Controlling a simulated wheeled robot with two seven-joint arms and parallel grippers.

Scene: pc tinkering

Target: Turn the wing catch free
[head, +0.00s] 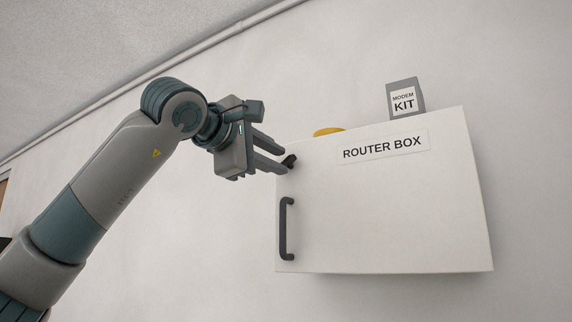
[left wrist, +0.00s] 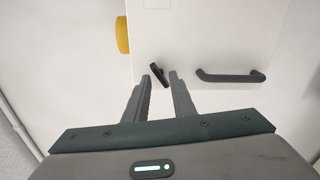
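The wing catch (head: 289,161) is a small dark piece at the upper left edge of the white router box (head: 400,210). It sits tilted in the head view. In the left wrist view the catch (left wrist: 158,75) lies at a slant between the fingertips of my left gripper (left wrist: 161,76). The left gripper (head: 284,159) also shows in the head view, with its fingers apart at the catch. Whether a finger touches the catch I cannot tell. The right gripper is in neither view.
A dark bar handle (head: 286,229) is on the door below the catch. A grey modem kit box (head: 405,98) and a yellow object (head: 328,131) stand on top of the router box. The wall to the left of the box is bare.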

